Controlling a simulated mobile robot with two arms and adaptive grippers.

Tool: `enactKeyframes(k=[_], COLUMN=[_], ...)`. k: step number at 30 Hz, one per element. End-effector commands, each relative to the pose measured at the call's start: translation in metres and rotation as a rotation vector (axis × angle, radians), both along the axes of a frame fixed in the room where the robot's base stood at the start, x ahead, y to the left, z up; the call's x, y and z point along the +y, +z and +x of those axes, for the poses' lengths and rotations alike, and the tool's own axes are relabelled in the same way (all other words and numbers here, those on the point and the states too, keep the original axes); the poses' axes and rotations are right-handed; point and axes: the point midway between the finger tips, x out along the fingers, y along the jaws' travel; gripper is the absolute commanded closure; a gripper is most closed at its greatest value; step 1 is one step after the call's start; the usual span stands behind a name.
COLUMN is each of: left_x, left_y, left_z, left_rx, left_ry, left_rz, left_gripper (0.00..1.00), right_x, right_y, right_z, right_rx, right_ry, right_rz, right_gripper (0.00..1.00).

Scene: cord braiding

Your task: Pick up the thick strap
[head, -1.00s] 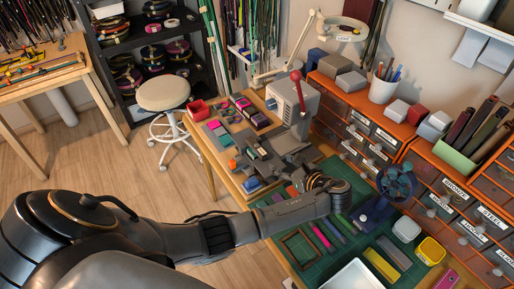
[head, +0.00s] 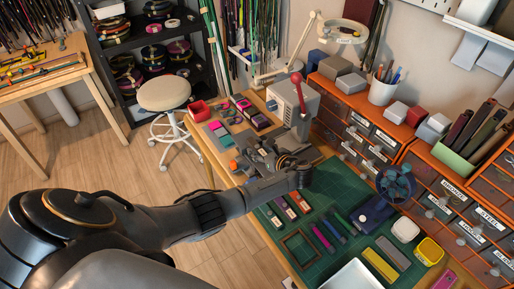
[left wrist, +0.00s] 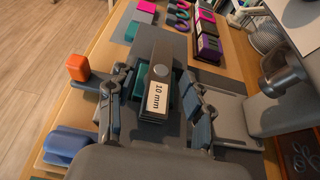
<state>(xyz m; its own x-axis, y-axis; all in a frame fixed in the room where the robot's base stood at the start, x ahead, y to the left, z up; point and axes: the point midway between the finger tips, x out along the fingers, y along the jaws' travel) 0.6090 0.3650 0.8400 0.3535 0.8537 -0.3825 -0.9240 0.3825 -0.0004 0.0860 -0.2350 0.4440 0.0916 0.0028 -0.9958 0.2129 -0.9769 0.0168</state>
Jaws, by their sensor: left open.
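A grey strap-like piece with a white "10 mm" label (left wrist: 157,92) lies between the fingers of my left gripper (left wrist: 160,84) in the left wrist view. I take it for the thick strap, though its full shape is hidden. A green part shows under it. The fingers stand apart on either side of it, and I see no clear grip on it. In the head view my left gripper (head: 262,160) is over the grey plate by the machine, and its own fingers and wrist largely hide the piece there. My right gripper is not in view.
A grey machine with a red-knobbed lever (head: 297,98) stands just behind my gripper. An orange block (left wrist: 78,67) and a blue piece (left wrist: 66,146) sit to the left. A green mat (head: 325,262) holds several strips and a wooden frame (head: 299,249). Orange drawers (head: 366,134) line the back.

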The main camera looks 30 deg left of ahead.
Motion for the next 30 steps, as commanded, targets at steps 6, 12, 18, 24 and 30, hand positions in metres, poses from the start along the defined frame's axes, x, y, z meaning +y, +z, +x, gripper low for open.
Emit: enactKeyframes(k=[6,12,18,24,30], left_x=[0.0068,0.0064,0.0063,0.0062,0.0064], left_y=[-0.0041,-0.0039,-0.0039,-0.0039,0.0006], left_z=[0.0025,0.0023,0.0023,0.0022,0.0025], left_rx=[0.001,0.000,0.000,0.000,-0.001], left_ry=[0.000,0.000,0.000,0.000,-0.001], left_rz=[-0.002,-0.001,-0.001,-0.001,-0.001], left_gripper=[0.49,0.67,1.00,1.00,1.00], right_x=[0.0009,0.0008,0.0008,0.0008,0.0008], right_y=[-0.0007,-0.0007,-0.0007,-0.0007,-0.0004], right_z=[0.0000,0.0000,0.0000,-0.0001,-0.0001], right_rx=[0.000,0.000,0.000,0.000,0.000], right_ry=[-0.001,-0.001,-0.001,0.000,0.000], right_rz=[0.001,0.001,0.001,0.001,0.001], right_gripper=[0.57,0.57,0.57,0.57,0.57])
